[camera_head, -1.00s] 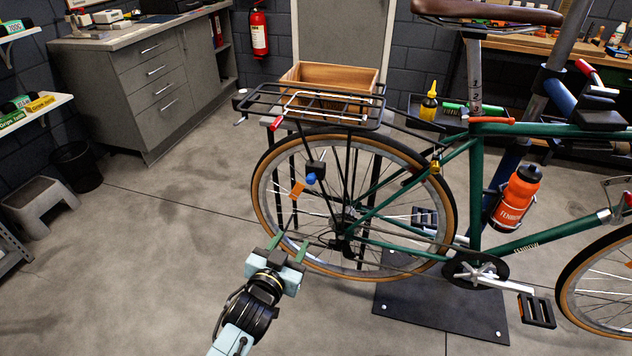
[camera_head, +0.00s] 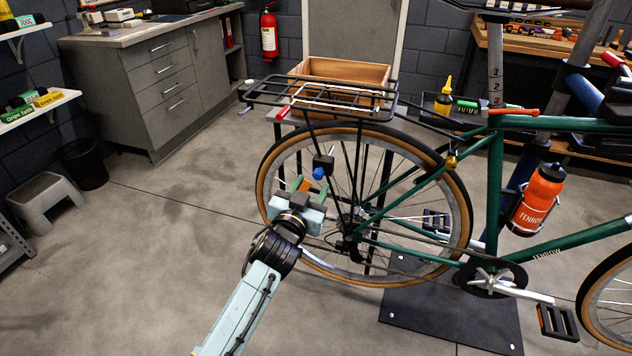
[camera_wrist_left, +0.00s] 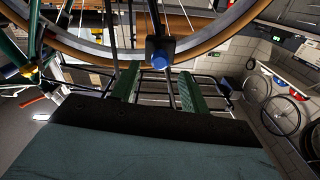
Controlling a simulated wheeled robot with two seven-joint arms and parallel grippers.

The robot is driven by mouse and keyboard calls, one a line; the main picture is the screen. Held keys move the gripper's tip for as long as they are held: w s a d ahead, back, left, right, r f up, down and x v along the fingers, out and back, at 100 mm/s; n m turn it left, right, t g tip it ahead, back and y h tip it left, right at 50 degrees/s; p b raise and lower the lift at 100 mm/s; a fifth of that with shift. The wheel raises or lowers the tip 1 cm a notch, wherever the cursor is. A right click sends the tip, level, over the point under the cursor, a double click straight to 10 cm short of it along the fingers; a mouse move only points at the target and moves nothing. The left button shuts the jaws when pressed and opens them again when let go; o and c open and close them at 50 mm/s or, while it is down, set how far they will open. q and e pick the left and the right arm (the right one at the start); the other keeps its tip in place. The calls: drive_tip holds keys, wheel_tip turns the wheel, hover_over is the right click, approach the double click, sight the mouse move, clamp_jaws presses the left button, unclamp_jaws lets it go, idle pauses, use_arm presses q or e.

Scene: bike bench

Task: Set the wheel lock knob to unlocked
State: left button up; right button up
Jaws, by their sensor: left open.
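The blue knob (camera_head: 319,173) sits on a small black housing (camera_head: 323,161) beside the rear wheel, below the rack. It also shows in the left wrist view (camera_wrist_left: 161,58), just beyond the fingertips and roughly centred between them. My left gripper (camera_head: 309,187) is open, with its green fingers pointing up toward the knob from just below and in front. The fingers also show in the left wrist view (camera_wrist_left: 157,75); I see nothing held between them. An orange piece (camera_head: 304,186) shows by the fingertips, partly hidden by the gripper. My right gripper is out of view. I cannot read the knob's setting.
The green bicycle's rear wheel (camera_head: 463,200) and black rack (camera_head: 330,92) stand close to the gripper. A wooden box (camera_head: 345,70) is behind the rack. A black base plate (camera_head: 450,318) lies under the bike.

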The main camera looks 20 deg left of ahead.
sight(317, 176)
use_arm(q)
drive_tip(key=shift+w+d+b, duration=0.1)
drive_tip(key=shift+w+b, duration=0.3)
drive_tip(key=shift+w, duration=1.65)
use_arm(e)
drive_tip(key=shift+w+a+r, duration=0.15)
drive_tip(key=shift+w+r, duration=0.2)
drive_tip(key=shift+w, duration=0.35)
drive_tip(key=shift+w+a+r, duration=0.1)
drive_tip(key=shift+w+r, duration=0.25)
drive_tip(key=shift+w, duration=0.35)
use_arm(q)
clamp_jaws()
